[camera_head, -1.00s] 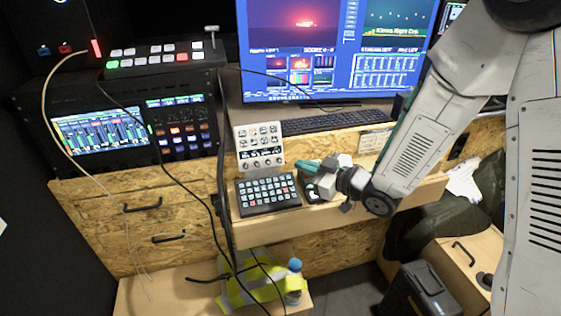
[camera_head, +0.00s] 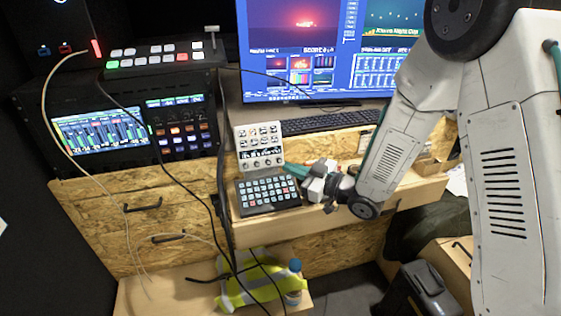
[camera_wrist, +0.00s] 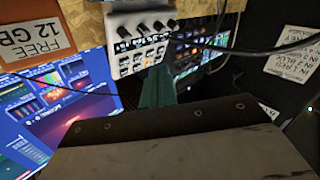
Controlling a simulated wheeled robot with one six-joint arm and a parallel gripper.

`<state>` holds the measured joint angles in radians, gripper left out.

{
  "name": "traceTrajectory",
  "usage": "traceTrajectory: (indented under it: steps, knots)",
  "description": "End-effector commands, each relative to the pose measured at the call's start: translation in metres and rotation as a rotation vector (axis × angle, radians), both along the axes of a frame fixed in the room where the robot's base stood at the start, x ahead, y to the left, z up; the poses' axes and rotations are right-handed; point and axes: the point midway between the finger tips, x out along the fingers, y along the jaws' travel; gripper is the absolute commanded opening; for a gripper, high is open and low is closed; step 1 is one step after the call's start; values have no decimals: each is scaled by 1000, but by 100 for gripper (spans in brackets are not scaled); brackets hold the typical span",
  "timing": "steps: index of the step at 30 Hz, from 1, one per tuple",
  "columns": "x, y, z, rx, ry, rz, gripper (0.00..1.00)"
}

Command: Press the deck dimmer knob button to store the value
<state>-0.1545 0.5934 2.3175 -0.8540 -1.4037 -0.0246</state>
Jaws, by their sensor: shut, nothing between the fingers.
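The white control deck (camera_head: 244,143) stands on the desk, tilted up, with several keys above, a narrow display strip and a row of knobs (camera_head: 262,162) along its lower part. In the wrist view the deck (camera_wrist: 112,52) appears upside down, with its dark knobs (camera_wrist: 141,28) at the top. I cannot tell which knob is the dimmer. My gripper (camera_head: 288,168) is shut and empty, its teal fingers just right of the deck's lower right corner. In the wrist view the fingertips (camera_wrist: 159,72) overlap the deck's key side; contact cannot be told.
A black key pad (camera_head: 268,194) lies in front of the deck. A keyboard (camera_head: 325,121) and monitor (camera_head: 300,60) are behind. Black cables hang left of the deck. A mixer rack (camera_head: 100,130) is at left. A high-visibility vest (camera_head: 245,290) lies below.

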Motion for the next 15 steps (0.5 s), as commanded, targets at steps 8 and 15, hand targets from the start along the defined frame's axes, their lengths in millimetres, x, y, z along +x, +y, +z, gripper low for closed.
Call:
traceTrajectory:
  steps: [8,15]
  knots:
    - [30,9,-14,0,-1,0,0]
    - [40,12,-18,0,0,0,0]
